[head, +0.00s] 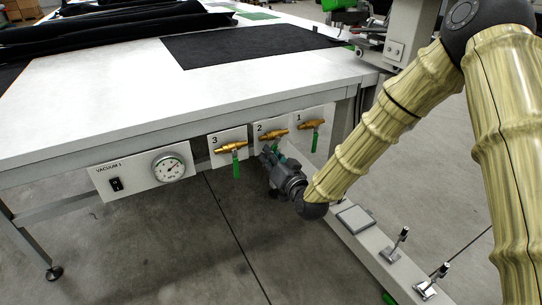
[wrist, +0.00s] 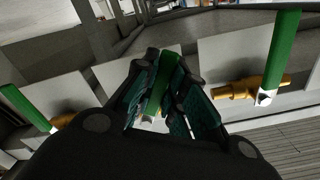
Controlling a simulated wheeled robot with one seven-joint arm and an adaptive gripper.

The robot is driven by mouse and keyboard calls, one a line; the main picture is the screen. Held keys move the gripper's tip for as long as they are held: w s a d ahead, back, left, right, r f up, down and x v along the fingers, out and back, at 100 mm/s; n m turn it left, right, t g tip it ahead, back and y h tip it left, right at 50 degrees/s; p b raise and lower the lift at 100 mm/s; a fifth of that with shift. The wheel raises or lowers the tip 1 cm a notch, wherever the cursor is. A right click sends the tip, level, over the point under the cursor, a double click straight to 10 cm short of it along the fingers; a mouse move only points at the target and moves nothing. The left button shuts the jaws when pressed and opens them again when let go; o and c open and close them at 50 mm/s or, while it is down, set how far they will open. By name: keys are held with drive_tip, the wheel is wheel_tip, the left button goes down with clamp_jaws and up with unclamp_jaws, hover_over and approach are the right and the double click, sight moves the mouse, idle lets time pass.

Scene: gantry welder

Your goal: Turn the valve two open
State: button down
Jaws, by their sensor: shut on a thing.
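Valve two is the middle one of three brass valves under the table edge. Its brass body (head: 273,135) sits on a white plate marked 2. My gripper (head: 267,156) is at this valve, below the brass body. In the wrist view my gripper (wrist: 166,92) is shut on the green handle of valve two (wrist: 168,66), with one finger on each side. The handle points much the same way as its neighbours, hanging down in the head view. The fingers hide part of the handle and the brass body in the wrist view.
Valve three (head: 235,162) is close on the left and valve one (head: 314,140) close on the right, both with green handles hanging down. A vacuum gauge panel (head: 140,175) is further left. The white table (head: 110,95) overhangs the valves. A white floor beam (head: 375,250) lies at right.

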drive_tip(key=c, duration=1.4)
unclamp_jaws()
drive_tip(key=shift+c, duration=0.2)
